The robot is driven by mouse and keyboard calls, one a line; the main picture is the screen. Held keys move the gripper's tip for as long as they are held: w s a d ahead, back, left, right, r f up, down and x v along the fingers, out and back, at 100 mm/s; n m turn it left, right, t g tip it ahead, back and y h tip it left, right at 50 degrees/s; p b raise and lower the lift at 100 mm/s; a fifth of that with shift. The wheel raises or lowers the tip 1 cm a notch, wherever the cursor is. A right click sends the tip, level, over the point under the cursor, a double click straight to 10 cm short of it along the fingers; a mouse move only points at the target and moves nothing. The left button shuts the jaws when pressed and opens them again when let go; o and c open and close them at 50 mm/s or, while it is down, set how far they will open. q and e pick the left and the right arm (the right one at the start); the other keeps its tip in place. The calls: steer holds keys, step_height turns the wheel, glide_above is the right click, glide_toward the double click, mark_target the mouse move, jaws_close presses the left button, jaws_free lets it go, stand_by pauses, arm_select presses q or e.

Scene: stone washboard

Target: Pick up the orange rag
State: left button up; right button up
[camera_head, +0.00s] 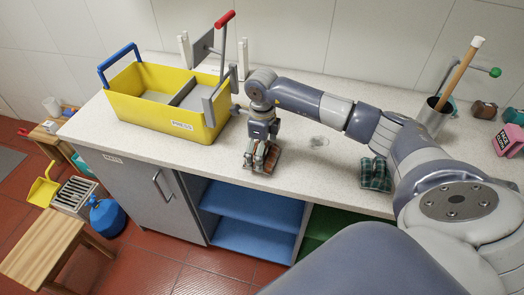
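The orange rag (270,162) looks like a small brownish-orange folded bundle on the pale stone counter (225,168), in front of the yellow bin's right end. My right gripper (263,148) reaches in from the right and points down right over the rag. Its fingers overlap the rag in this view and hide part of it. I cannot tell whether they are closed on it or only around it. The rag appears to be at counter level. My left gripper is not in view.
A yellow two-part bin (150,112) with blue and red handles stands behind left. A green checkered cloth (375,176) lies right, beneath my arm. A metal cup (435,118) with tools and a pink box (509,140) stand far right. The counter's front edge is close to the rag.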

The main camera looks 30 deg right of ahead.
steer(key=shift+f, duration=0.1)
steer(key=shift+c, duration=0.6)
steer(key=c, duration=0.9)
steer(key=shift+w+r+b, duration=0.1)
steer(key=shift+r+b, duration=0.45)
steer(key=shift+r, duration=0.15)
step_height(320, 180, up, 2)
steer(key=shift+r+b, duration=0.1)
steer(key=shift+b, duration=0.55)
steer(key=shift+s+a+r+b, duration=0.25)
steer(key=shift+s+a+b, duration=0.45)
steer(key=shift+a, duration=1.9)
steer(key=shift+s+a+r+b, duration=0.25)
steer(key=shift+s+a+b, duration=0.35)
steer(key=shift+a, duration=2.05)
steer(key=shift+s+a+r+b, duration=0.35)
steer(key=shift+a+b, duration=0.55)
steer(key=shift+a, duration=1.7)
